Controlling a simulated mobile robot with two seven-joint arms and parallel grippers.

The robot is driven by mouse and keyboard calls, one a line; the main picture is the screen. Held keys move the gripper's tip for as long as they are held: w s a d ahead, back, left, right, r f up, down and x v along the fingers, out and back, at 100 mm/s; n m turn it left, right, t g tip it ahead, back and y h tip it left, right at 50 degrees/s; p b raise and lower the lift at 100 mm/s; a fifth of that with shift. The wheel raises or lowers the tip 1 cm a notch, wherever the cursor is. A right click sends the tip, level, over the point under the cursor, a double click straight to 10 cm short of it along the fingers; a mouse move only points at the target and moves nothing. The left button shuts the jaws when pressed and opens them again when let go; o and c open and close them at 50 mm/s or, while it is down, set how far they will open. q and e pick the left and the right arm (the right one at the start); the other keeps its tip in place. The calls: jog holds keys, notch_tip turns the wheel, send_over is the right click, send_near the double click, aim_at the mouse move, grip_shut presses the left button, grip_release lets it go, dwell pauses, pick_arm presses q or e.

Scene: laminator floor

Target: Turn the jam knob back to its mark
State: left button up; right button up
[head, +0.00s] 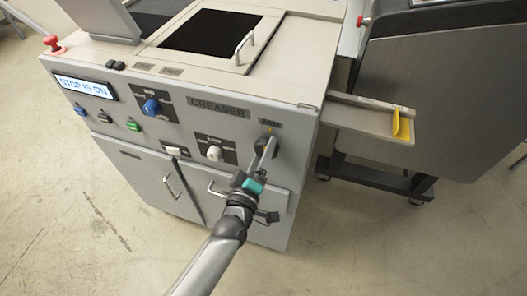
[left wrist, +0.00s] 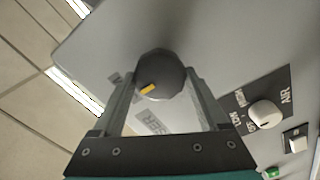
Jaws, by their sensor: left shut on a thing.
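The jam knob (head: 267,143) is a dark round knob under the JAM label on the front panel of the creaser (head: 300,118). A small orange mark shows at its upper edge in the head view. My left gripper (head: 267,150) is shut on the knob, its two fingers around the sides. In the left wrist view, the dark knob (left wrist: 163,68) sits between the fingertips of the left gripper (left wrist: 160,84), and a yellow pointer line shows on its face. The fingers partly hide the knob in the head view. I cannot tell whether the pointer meets a panel mark.
The display (head: 83,86) reads "STOP IS ON". A blue knob (head: 151,106), a white air knob (head: 214,152) and several coloured buttons share the panel. A red stop button (head: 52,42) is at the top left corner. A tray (head: 375,115) with a yellow piece juts out right.

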pick_arm(q)
jog(key=o, duration=1.3)
jog(key=shift+c, duration=0.2)
jog(key=v, duration=1.5)
jog(key=shift+s+a, duration=0.1)
